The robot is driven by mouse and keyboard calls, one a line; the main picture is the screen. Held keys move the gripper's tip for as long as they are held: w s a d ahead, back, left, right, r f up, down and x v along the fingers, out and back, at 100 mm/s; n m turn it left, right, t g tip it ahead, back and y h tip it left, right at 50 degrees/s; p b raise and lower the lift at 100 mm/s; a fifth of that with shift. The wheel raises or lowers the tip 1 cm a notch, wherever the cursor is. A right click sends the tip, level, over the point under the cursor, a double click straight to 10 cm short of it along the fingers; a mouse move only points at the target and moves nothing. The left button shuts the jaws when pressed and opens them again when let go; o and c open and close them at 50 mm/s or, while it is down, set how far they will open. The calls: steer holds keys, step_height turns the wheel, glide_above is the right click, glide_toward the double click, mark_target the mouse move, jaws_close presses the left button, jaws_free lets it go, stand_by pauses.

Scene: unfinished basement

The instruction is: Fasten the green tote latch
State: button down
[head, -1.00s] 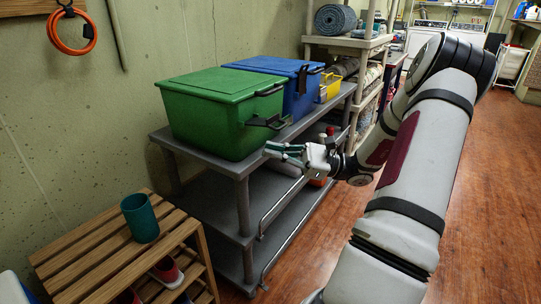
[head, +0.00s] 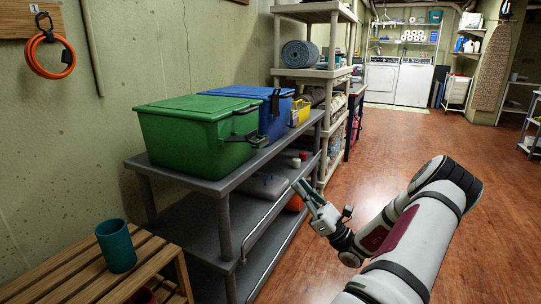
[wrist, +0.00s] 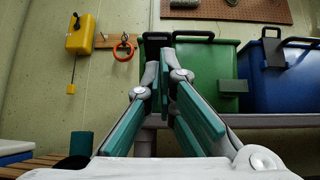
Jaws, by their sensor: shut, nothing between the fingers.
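The green tote (head: 190,135) stands with its lid on, on the top shelf of a grey cart. Its dark latch (head: 243,138) juts out from the front wall below the rim. In the wrist view, the tote (wrist: 207,65) is ahead and its latch shows as a dark plate (wrist: 233,88); whether it is hooked I cannot tell. My gripper (head: 298,187) is shut and empty, off the cart's front side, lower than the tote and apart from it. In the wrist view, my teal-padded fingers (wrist: 160,72) come together in front of the tote's left part.
A blue tote (head: 272,118) stands right behind the green one, with a yellow bin (head: 300,112) beyond. The grey cart (head: 205,184) has a front rail. A slatted bench (head: 75,272) with a teal cup (head: 116,246) is at lower left. Wooden floor to the right is clear.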

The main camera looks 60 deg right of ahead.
steer(key=b+x, duration=0.4)
steer(key=x, duration=1)
steer(key=shift+r, duration=0.15)
steer(key=shift+r+g+p, duration=0.25)
steer(key=shift+g+p, duration=0.35)
steer(key=shift+p, duration=0.5)
